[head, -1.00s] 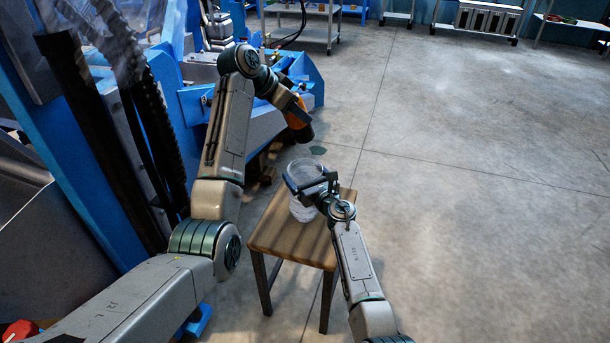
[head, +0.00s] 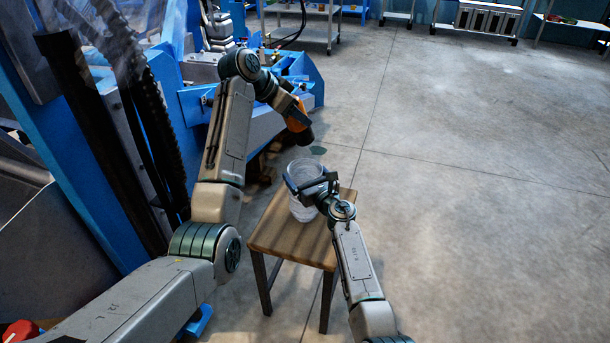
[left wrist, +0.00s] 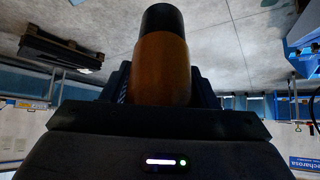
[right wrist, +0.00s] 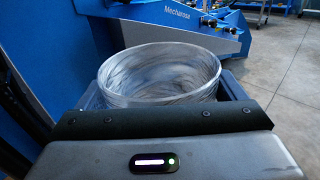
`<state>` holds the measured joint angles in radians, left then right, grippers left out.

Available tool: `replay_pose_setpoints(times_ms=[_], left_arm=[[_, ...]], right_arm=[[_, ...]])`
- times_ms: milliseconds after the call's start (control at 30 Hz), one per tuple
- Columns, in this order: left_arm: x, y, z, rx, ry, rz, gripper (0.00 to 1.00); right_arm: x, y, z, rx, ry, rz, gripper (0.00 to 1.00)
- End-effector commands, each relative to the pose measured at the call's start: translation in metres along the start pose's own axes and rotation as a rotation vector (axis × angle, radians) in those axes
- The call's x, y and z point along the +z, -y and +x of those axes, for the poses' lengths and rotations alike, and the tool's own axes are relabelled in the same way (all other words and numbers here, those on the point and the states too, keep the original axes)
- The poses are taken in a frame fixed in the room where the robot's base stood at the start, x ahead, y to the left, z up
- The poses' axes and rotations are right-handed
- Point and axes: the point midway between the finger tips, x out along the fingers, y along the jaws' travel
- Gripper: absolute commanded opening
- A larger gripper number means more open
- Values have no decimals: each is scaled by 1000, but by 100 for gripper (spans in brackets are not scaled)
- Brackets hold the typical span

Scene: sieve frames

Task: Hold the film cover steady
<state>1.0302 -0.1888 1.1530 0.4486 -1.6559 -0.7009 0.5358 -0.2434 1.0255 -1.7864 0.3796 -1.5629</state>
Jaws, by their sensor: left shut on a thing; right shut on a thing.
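A clear round container (head: 303,212) with whitish streaks stands upright on a small wooden stool (head: 275,238). My right gripper (head: 310,188) is shut around its upper part. In the right wrist view the container (right wrist: 160,72) sits between the fingers, its round rim facing up. I cannot tell whether a film lies over the rim. My left gripper (head: 290,108) is shut on an orange cylinder with a black end (head: 298,123), above and behind the container and apart from it. The orange cylinder (left wrist: 162,70) also fills the middle of the left wrist view, black end outward.
A large blue machine (head: 255,120) stands close on the left, behind my left arm. Shelves and carts (head: 485,18) line the far wall. The grey concrete floor (head: 480,180) to the right is clear.

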Motion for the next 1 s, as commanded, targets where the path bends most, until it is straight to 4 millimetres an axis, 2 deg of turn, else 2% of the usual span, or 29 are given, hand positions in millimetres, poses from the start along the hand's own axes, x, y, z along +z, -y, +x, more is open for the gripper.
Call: replay_pose_setpoints(times_ms=[1000], left_arm=[[49,0,53,0,0,0,21]], right_arm=[[0,0,0,0,0,0,36]])
